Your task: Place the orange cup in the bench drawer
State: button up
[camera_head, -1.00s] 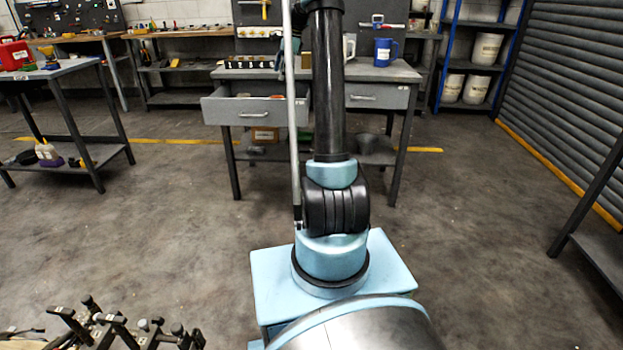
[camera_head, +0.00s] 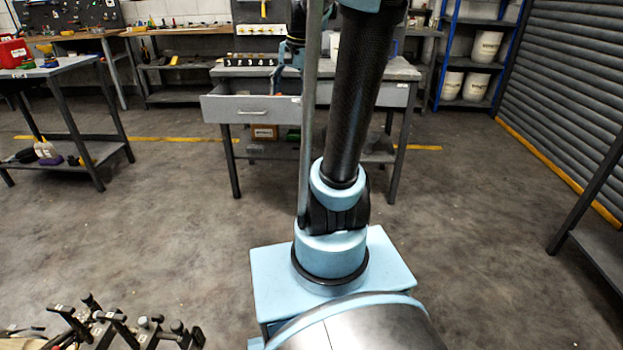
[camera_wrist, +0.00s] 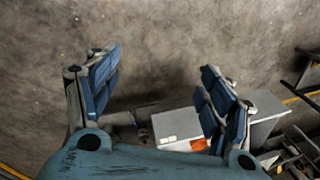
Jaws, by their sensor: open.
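The grey bench (camera_head: 405,70) has its left drawer (camera_head: 225,110) pulled out, in the head view. My gripper (camera_head: 290,55) is partly seen above that drawer, at the bench's front edge. In the wrist view my gripper (camera_wrist: 160,90) is open, its two blue-padded fingers wide apart with nothing between them. A small orange patch (camera_wrist: 199,145) shows beside the right finger, against a grey box-like surface (camera_wrist: 176,124). I cannot tell whether it is the orange cup. No orange cup is clearly seen in the head view; my arm hides part of the bench.
An orange bin (camera_head: 264,132) sits below the open drawer on the bench's lower shelf. A side table (camera_head: 60,72) stands at the left, a blue-framed rack (camera_head: 480,60) with white buckets at the back right. Floor before the bench is clear.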

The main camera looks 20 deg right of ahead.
jog(key=s+f+n, duration=0.4)
jog(key=s+f, duration=0.4)
jog(key=s, duration=0.4)
jog(key=s+d+f+n+h, duration=0.1)
jog(key=s+f+n, duration=0.3)
jog(key=s+f, duration=0.5)
jog(key=s, duration=0.3)
jog(key=shift+f+h, duration=0.2)
jog(key=shift+h, duration=0.1)
jog(key=shift+w, duration=0.1)
jog(key=shift+w+d+f, duration=0.1)
jog(key=shift+w+f, duration=0.1)
jog(key=shift+w, duration=0.25)
jog(key=shift+c, duration=0.5)
